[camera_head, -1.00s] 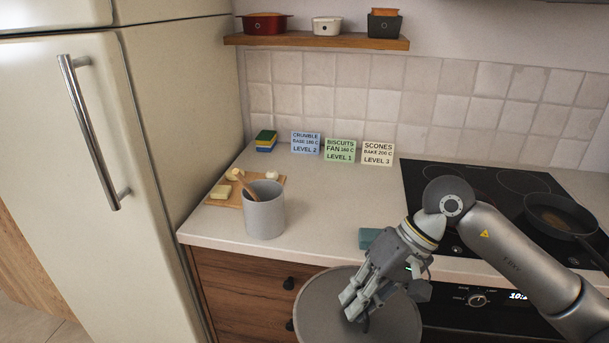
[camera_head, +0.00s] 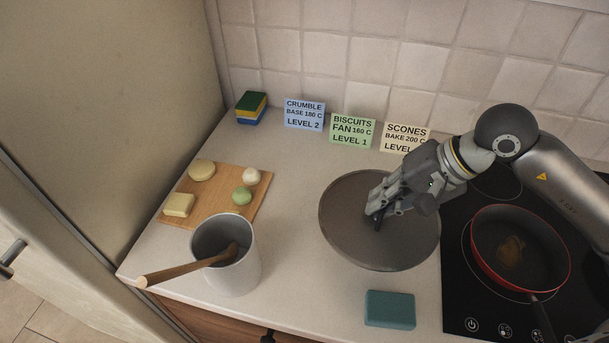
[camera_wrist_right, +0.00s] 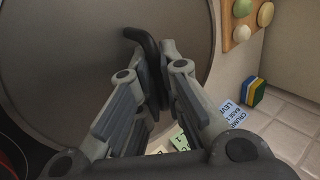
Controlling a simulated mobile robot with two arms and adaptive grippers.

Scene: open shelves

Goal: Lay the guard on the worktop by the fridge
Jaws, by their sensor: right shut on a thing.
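The guard (camera_head: 345,225) is a round, flat grey-brown disc with a dark handle at its middle. In the head view it is over the worktop (camera_head: 295,205), between the utensil pot and the hob; I cannot tell whether it touches the surface. My right gripper (camera_head: 376,212) is shut on the guard's handle. In the right wrist view the guard (camera_wrist_right: 60,60) fills the upper left, and its dark curved handle (camera_wrist_right: 148,50) sits between the fingers. The fridge (camera_head: 100,90) stands at the left. My left gripper is not in view.
A grey pot (camera_head: 232,270) with a wooden spoon and a board (camera_head: 225,180) with food stand near the fridge. A teal block (camera_head: 389,309) lies at the front. Recipe cards (camera_head: 352,133) and a sponge stack (camera_head: 251,107) line the back. A red pan (camera_head: 520,250) is on the hob (camera_head: 460,290).

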